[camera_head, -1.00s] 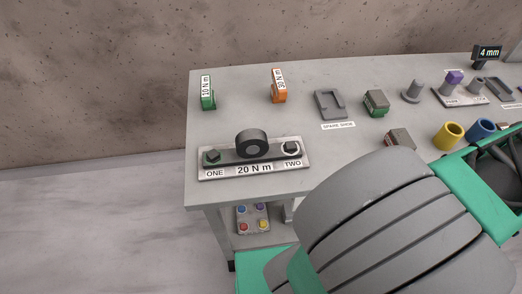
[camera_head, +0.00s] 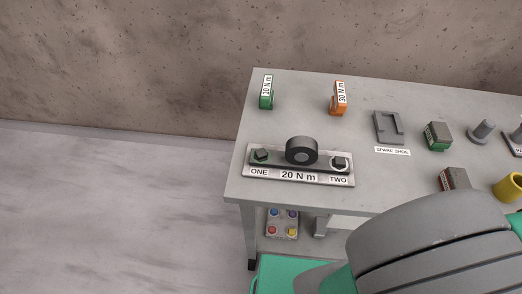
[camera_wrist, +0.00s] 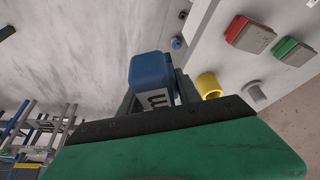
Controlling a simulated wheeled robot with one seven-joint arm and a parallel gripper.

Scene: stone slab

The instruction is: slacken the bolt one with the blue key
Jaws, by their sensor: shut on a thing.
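Bolt one (camera_head: 262,155) is a dark hex head at the left end of a metal plate (camera_head: 349,180) labelled ONE, 20 N m and TWO. Bolt two (camera_head: 339,162) is at the right end, and a thick dark round part (camera_head: 302,150) stands between them. The blue key (camera_wrist: 152,72) shows in the wrist view with part of a white label ending in "m". My gripper (camera_wrist: 156,94) is shut on it, with a dark finger on each side. The key's lower part is hidden by the gripper body. In the head view my arm fills the lower right, and the gripper and key are out of sight.
A green 10 N m key (camera_head: 266,98) and an orange 30 N m key (camera_head: 339,102) stand at the bench's back. A spare shoe holder (camera_head: 389,128), green-grey block (camera_head: 438,136), red-grey block (camera_head: 454,179) and yellow cup (camera_head: 509,187) lie to the right. A button box (camera_head: 283,222) sits below.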

